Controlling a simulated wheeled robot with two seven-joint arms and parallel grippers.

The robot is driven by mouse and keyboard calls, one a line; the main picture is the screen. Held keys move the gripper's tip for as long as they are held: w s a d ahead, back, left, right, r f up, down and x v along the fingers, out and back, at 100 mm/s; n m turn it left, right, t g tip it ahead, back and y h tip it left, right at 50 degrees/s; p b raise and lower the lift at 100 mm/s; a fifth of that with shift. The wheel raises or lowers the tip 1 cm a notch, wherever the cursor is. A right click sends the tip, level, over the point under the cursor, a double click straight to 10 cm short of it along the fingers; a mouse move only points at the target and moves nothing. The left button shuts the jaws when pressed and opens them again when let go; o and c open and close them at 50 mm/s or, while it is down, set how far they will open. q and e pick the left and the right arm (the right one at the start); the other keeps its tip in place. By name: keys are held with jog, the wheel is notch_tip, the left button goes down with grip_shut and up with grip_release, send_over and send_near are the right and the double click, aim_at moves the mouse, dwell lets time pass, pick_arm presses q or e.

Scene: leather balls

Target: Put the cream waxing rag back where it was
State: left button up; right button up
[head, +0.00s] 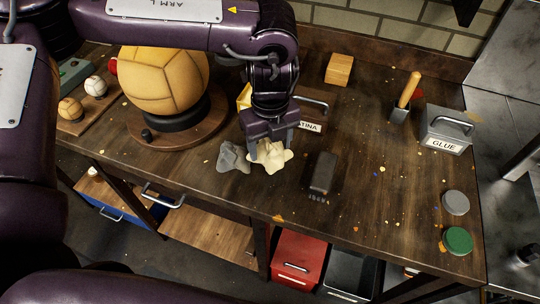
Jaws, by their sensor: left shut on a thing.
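The cream waxing rag (271,157) is a crumpled cloth near the front edge of the wooden workbench (345,214). My left gripper (268,150) reaches down from above and is shut on the rag. The rag appears at bench height; whether it touches the top I cannot tell. A grey rag (233,158) lies right beside it on the left. My right gripper is not in view.
A dark block-like brush (323,172) lies right of the rag. A large tan leather ball (163,80) sits on a round stand at the left.

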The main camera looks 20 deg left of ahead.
aim_at(270, 158)
pick_arm(q)
jog(key=shift+f, duration=0.35)
notch_tip(270, 158, down, 4)
jog(key=shift+r, duration=0.25)
jog(key=shift+f, duration=0.3)
jog(key=shift+f, duration=0.15)
jog(key=o, duration=0.9)
